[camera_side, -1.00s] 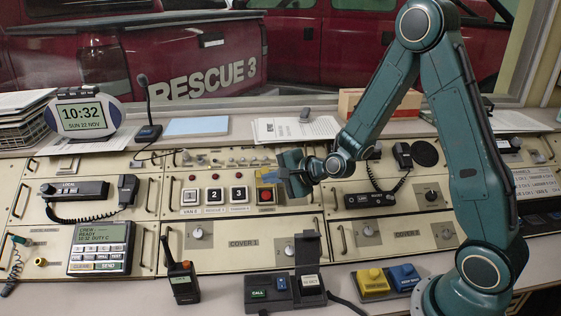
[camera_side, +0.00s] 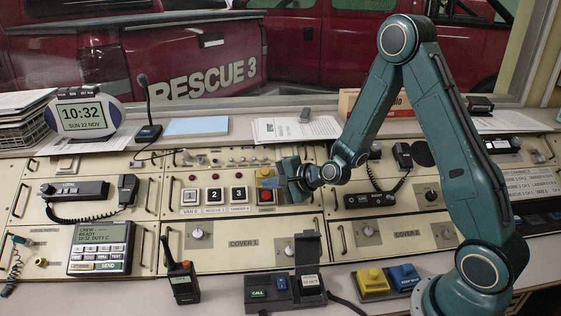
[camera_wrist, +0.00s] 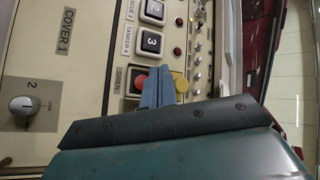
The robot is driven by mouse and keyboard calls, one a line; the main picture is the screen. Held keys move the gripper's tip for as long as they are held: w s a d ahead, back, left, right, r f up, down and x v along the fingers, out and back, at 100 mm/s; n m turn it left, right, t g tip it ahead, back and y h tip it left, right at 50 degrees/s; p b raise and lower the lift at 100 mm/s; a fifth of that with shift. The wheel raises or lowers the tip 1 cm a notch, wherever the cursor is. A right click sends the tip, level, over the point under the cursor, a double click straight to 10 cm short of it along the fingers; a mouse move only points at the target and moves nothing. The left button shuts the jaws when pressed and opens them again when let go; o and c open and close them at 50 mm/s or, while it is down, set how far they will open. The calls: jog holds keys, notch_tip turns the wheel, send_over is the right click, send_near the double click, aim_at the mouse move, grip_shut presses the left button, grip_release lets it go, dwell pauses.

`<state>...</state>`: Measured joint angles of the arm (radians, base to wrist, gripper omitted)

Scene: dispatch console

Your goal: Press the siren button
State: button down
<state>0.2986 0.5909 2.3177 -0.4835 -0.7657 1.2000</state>
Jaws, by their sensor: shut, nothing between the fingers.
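The siren button is the red button (camera_side: 266,196) at the right end of the row with the numbered buttons. My gripper (camera_side: 284,178) is shut and empty, just up and right of the button in the side view. I cannot tell exactly how far the fingertips are from the panel; no press is visible.
A handset (camera_side: 370,199) lies to the right. A knob (camera_wrist: 23,104) and a COVER 1 panel (camera_side: 243,243) are in front.

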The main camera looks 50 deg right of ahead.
aim_at(262, 193)
jog(key=shift+w+d+f, duration=0.35)
jog(key=shift+f, duration=0.35)
jog(key=shift+w+d+f, duration=0.3)
jog(key=shift+f, duration=0.45)
jog(key=shift+w+d+f, duration=0.35)
jog(key=shift+f, duration=0.35)
jog(key=shift+w+d+f, duration=0.2)
jog(key=shift+f, duration=0.25)
jog(key=shift+w+d+f, duration=0.15)
jog(key=shift+d+f, duration=0.05)
jog(key=shift+f, duration=0.25)
dwell(2.0)
jog(key=shift+r, duration=0.15)
jog(key=shift+s+a+r, duration=0.4)
jog(key=shift+r, duration=0.3)
jog(key=shift+r, duration=0.1)
jog(key=shift+s+a+r, duration=0.3)
jog(key=shift+r, duration=0.35)
jog(key=shift+s+a+r, duration=0.35)
jog(key=shift+r, duration=0.35)
jog(key=shift+s+a+r, duration=0.3)
jog(key=shift+r, duration=0.35)
